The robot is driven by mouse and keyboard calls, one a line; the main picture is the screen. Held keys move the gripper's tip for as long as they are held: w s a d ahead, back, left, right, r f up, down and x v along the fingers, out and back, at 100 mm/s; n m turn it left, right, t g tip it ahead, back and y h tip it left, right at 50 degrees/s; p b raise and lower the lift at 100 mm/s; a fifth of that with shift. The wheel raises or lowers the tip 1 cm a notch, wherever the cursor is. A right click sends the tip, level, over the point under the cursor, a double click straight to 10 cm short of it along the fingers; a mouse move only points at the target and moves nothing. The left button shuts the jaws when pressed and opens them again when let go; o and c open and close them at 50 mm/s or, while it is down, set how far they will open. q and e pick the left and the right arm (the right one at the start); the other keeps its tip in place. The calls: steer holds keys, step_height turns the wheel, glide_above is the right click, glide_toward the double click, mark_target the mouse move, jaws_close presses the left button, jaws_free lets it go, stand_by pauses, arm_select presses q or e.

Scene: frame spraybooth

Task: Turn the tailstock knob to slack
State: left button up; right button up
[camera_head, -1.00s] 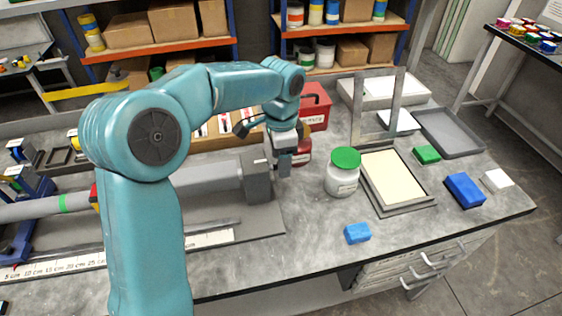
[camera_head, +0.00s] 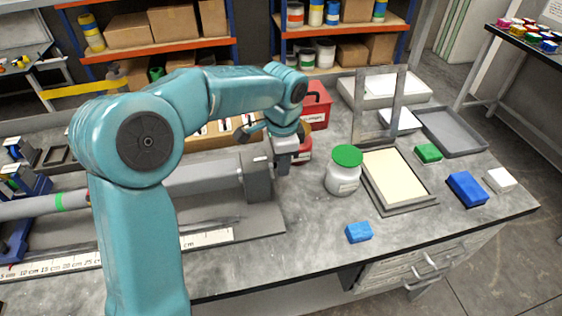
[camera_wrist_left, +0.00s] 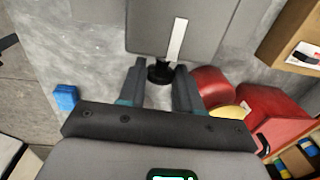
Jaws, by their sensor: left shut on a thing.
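The tailstock (camera_head: 258,182) is a grey upright block at the right end of a long grey bar. It fills the top middle of the left wrist view (camera_wrist_left: 150,28), where a white stripe shows on its face. A black tailstock knob (camera_wrist_left: 160,73) sticks out of its end. My left gripper (camera_wrist_left: 160,85) has one finger on each side of the knob and is shut on it. In the head view my left gripper (camera_head: 283,163) is beside the tailstock's right face and hides the knob. My right gripper is in neither view.
A white jar with a green lid (camera_head: 343,170) stands right of my gripper. A red container (camera_head: 302,149) and a red box (camera_head: 315,107) are just behind. A blue block (camera_head: 358,232) lies in front. A white ruler strip (camera_head: 205,240) runs below the bar.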

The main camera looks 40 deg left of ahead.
arm_select(q)
steer(key=t+y+b, duration=0.1)
steer(key=b, duration=0.1)
steer(key=t+y+b, duration=0.1)
steer(key=b, duration=0.2)
steer(key=t+y+b, duration=0.1)
steer(key=b, duration=0.2)
steer(key=shift+s+d+f+y, duration=0.2)
steer(key=shift+d+f+y, duration=0.1)
steer(key=shift+f+y, duration=0.1)
steer(key=shift+r+t+y+b, duration=0.2)
steer(key=shift+t+y+b, duration=0.3)
steer(key=shift+b, duration=0.65)
steer(key=o, duration=1)
steer(key=shift+o, duration=0.2)
steer(key=p+v, duration=0.3)
steer(key=v, duration=1.3)
steer(key=shift+d, duration=0.2)
steer(key=shift+s+r, duration=0.15)
